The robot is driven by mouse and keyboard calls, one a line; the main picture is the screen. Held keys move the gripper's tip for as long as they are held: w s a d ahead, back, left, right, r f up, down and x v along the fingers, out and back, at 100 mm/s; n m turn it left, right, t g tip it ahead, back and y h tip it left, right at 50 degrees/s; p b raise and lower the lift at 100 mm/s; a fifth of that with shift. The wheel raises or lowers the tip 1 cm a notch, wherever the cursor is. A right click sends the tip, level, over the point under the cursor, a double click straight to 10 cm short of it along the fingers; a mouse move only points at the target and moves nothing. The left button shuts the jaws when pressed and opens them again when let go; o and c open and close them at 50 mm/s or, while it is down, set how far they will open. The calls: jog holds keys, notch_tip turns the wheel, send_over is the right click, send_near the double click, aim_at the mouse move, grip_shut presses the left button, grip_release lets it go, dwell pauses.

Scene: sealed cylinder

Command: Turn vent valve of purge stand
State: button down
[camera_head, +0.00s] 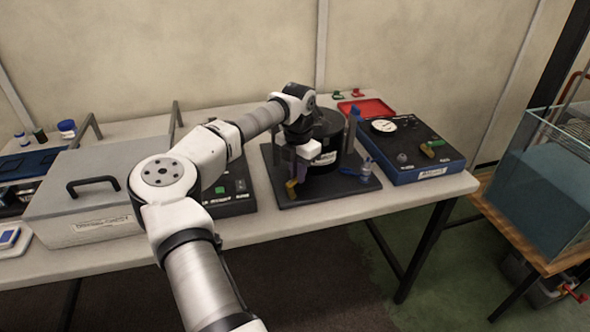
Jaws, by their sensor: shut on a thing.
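A black cylinder (329,133) stands on a dark base plate (343,195) near the middle of the table. A label on its front is too small to read. My gripper (297,178) points down in front of the cylinder's left side. It is shut on a small yellow handle (291,188) low over the plate; the fingers and arm hide much of the contact. A blue lever (340,179) and a small clear bottle (366,169) are at the plate's right. I cannot tell from the labels which unit is the purge stand or which handle is the vent valve.
A blue-sided console (428,172) with a round gauge (384,126) and a green-yellow handle (433,147) stands right. A red tray (367,108) lies behind. A large grey lidded box (87,193) is left. A glass tank (548,175) stands beyond the table's right end.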

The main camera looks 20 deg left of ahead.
jog(key=m, duration=0.4)
jog(key=s+d+m, duration=0.1)
jog(key=m, duration=0.1)
jog(key=shift+d, duration=0.1)
jog(key=shift+m, duration=0.4)
jog(key=c, duration=1.4)
grip_release()
jog(key=shift+c, duration=0.2)
notch_tip(320, 180, up, 14)
jog(key=b, duration=0.1)
jog(key=shift+b, duration=0.4)
jog(key=shift+d+f, duration=0.1)
jog(key=shift+d, duration=0.05)
